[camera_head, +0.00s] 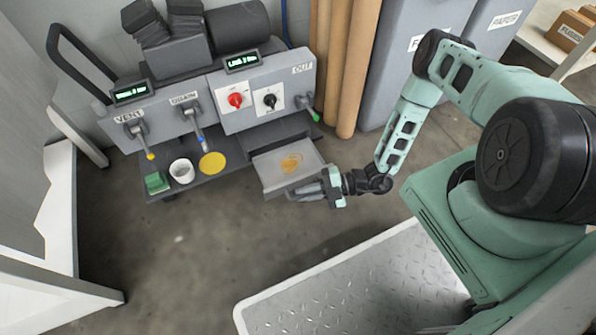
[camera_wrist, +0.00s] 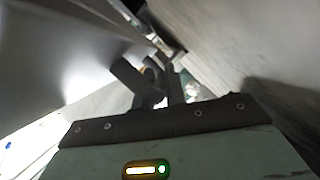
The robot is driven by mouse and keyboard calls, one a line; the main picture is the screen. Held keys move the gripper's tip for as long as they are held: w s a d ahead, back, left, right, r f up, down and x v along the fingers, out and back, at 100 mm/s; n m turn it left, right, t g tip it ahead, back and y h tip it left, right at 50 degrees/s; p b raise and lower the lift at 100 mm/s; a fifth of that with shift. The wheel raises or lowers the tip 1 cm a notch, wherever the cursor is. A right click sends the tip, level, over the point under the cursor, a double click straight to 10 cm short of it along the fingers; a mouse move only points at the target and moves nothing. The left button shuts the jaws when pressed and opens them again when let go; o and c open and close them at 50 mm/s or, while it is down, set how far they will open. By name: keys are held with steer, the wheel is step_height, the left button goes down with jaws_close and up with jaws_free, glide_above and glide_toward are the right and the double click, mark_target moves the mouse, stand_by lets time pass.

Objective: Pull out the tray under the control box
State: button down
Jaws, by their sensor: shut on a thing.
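The control box (camera_head: 262,121) is a grey panel with a red knob (camera_head: 235,100) and a black knob (camera_head: 269,100). Below it the grey tray (camera_head: 268,177) sticks out toward me, with an orange-brown stain (camera_head: 291,162) on its floor. My gripper (camera_head: 298,191) is at the tray's front side, shut on the tray at its front handle; the fingers hide the handle. In the wrist view the dark fingers (camera_wrist: 150,85) are close together, and the grip is too dim to make out in detail.
A green block (camera_head: 156,183), a white cup (camera_head: 181,171) and a yellow disc (camera_head: 213,163) sit on the shelf left of the tray. Levers (camera_head: 197,128) hang above them. Brown rolls (camera_head: 357,70) and grey bins stand right. Floor in front is clear, up to a metal plate platform.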

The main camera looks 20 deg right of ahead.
steer(key=shift+s, duration=1.1)
steer(key=c, duration=1.5)
jaws_free()
steer(key=shift+o, duration=0.2)
steer(key=p+v, duration=0.5)
steer(key=v, duration=1.2)
steer(key=shift+d, duration=0.3)
